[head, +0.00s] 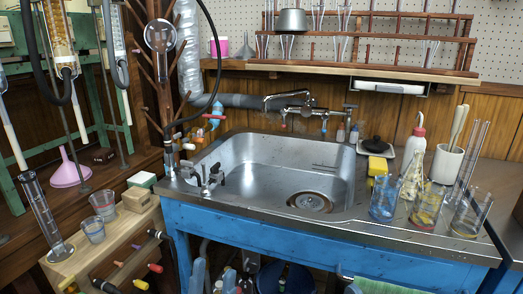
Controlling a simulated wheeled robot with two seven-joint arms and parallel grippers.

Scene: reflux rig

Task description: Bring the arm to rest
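I cannot clearly make out either of my grippers in the head view, and no arm of mine stands out over the bench or sink. At the left, upright glass columns with hoses hang on the rig; one has amber contents (59,35) and another is clear (117,45). A pink funnel (68,172) sits to the left, near a tall glass cylinder (46,212).
A steel sink (255,165) is set in a blue bench (260,238), with small metal fittings (207,179) at its left corner. Glass beakers (384,199) and a white wash bottle (415,150) stand at right. A wooden block (72,262) at lower left carries cups and tools.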

